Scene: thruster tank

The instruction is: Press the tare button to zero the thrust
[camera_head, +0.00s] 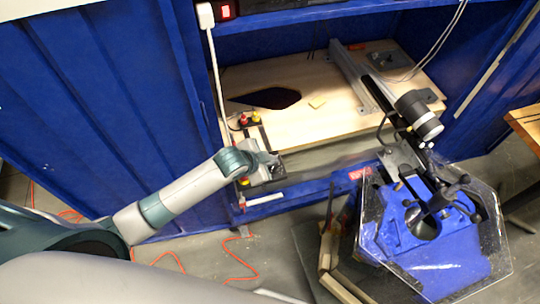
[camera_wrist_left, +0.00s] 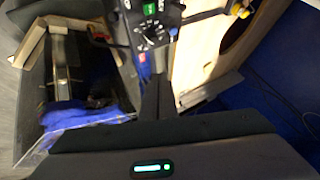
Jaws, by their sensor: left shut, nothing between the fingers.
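My left gripper (camera_head: 270,163) is at the front edge of the wooden bench, over a small dark control box. Its fingers are shut and empty, and it hides part of the box in the head view. In the left wrist view the shut dark fingers (camera_wrist_left: 157,90) point at the control box (camera_wrist_left: 138,28), just below its dial (camera_wrist_left: 150,40). A lit green square (camera_wrist_left: 150,9) shows on the box at the top edge. I cannot read which control is the tare button, nor tell whether the fingertips touch the box. My right gripper is not in view.
The wooden bench top (camera_head: 310,118) sits inside a blue frame. A rail with a motor-like cylinder (camera_head: 418,113) crosses it at the right. A clear-walled tank with blue inside (camera_head: 440,265) stands at the lower right. Orange cable (camera_head: 240,265) lies on the floor.

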